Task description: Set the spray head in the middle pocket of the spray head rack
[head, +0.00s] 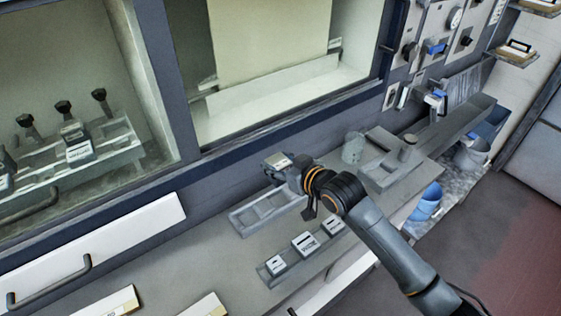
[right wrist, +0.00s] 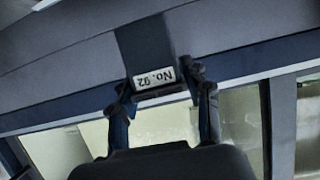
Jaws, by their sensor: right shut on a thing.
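My right gripper (head: 288,170) is shut on a grey block with a white label, seemingly the spray head (head: 277,161). In the right wrist view the block, with a label reading No. 92 (right wrist: 154,77), sits between the two fingers of the gripper (right wrist: 160,95). In the head view it is raised near the back of a grey rack with open pockets (head: 240,222), seemingly the spray head rack. My arm hides the rack's right part. The pockets that show look empty. My left gripper is not in view.
A second tray (head: 268,279) with labelled blocks (head: 304,242) lies in front of the rack. A clear cup (head: 353,148) and a grey fixture (head: 400,165) stand to the right. Behind are the tunnel windows (head: 270,60); a rack with black knobs (head: 75,155) shows through the left one.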

